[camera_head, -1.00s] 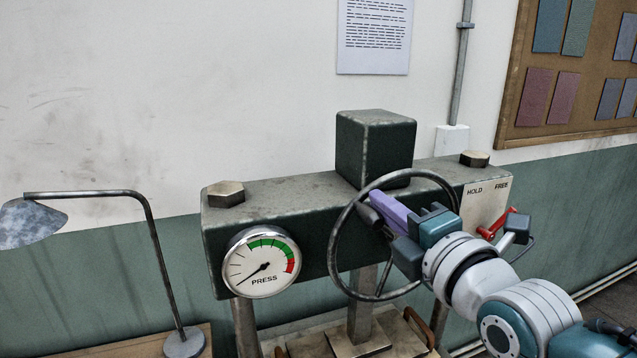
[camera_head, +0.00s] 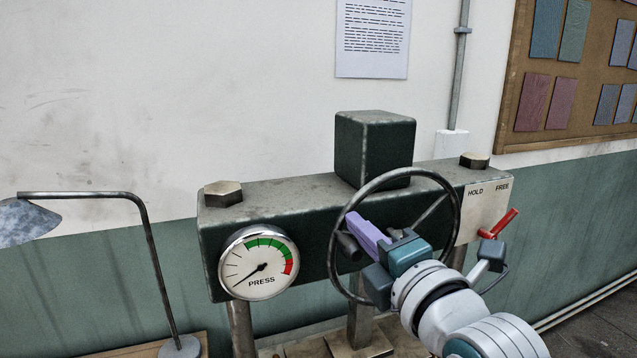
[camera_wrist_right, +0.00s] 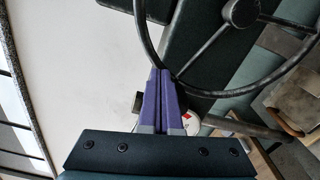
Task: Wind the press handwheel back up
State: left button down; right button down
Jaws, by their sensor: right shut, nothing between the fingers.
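The press handwheel (camera_head: 456,218) is a dark ring with spokes, on the front of the green press (camera_head: 310,205). A dark handle knob (camera_head: 347,246) sticks out at its left side. My right gripper (camera_head: 353,219) has its purple fingers shut and empty, within the ring's outline and close beside the knob. The gauge (camera_head: 259,263) needle points low left, outside the green band. My left gripper is not in view.
A red lever (camera_head: 504,223) by the HOLD/FREE plate (camera_head: 487,205) leans toward FREE, close to my right wrist. A desk lamp (camera_head: 150,225) stands left. A pinboard (camera_head: 515,125) hangs at right.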

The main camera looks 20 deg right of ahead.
aim_at(357, 259)
jog(key=f+b, duration=0.1)
jog(key=a+f+b, duration=0.1)
jog(key=f, duration=0.1)
jog(key=shift+a+b, duration=0.25)
jog(key=shift+b, duration=0.15)
jog(key=f+b, duration=0.2)
jog(key=f, duration=0.1)
jog(key=shift+s+a+b, duration=0.1)
jog(key=shift+a+b, duration=0.2)
